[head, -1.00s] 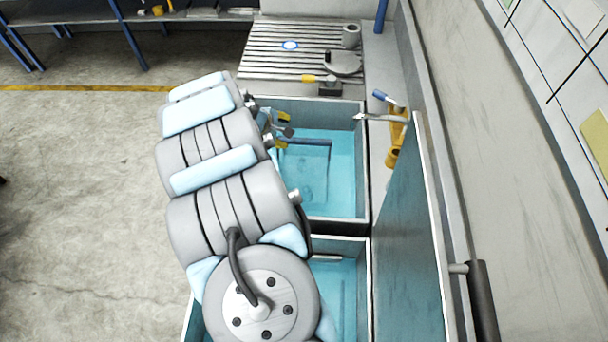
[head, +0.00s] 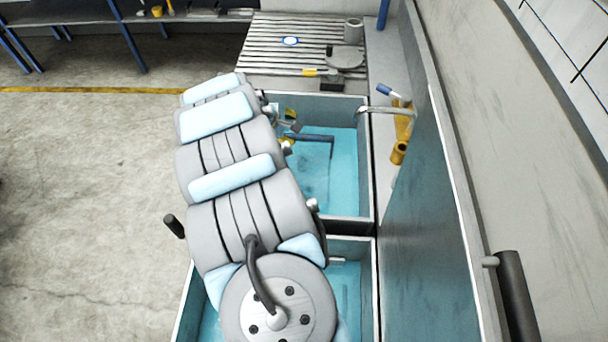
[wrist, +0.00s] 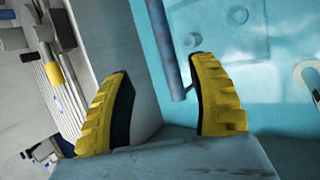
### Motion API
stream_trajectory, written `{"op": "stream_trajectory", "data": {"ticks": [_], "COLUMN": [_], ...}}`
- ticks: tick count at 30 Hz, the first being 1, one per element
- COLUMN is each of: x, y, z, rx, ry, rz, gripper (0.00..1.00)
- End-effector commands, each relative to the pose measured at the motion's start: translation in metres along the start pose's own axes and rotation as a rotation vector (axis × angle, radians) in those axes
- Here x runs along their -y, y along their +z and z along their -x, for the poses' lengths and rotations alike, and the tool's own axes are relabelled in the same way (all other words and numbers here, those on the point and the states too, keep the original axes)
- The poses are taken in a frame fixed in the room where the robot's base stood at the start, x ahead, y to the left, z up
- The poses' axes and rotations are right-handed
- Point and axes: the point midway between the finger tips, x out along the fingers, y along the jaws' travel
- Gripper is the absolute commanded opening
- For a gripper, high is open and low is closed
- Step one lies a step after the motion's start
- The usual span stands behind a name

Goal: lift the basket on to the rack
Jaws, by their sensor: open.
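A dark blue bar (head: 318,137), which looks like the basket's handle, spans the far tank (head: 348,175). The basket's body is hard to make out in the blue water. The rack (head: 275,35), a slatted board, lies beyond the far tank. My gripper (head: 291,127) is open over the left part of that tank, by the bar's left end. In the wrist view its yellow fingers (wrist: 159,70) are apart, with the bar (wrist: 163,45) running between and beyond their tips. I see no grip on it.
A round grey plate (head: 345,58), a grey cup (head: 353,30) and a yellow-handled block (head: 322,78) occupy the rack's right side and near edge. A tap (head: 385,109) reaches over the far tank's right rim. A nearer tank (head: 352,290) and a wall stand close by.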

Motion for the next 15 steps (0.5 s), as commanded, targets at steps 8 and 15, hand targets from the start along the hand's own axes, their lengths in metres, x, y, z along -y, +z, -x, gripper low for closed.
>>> {"op": "stream_trajectory", "data": {"ticks": [8, 15], "x": [0.004, 0.003], "y": [-0.001, -0.001], "z": [-0.03, -0.052], "rx": [-0.001, 0.0], "ry": [-0.004, -0.003], "rz": [-0.001, 0.001], "gripper": [0.59, 0.59]}}
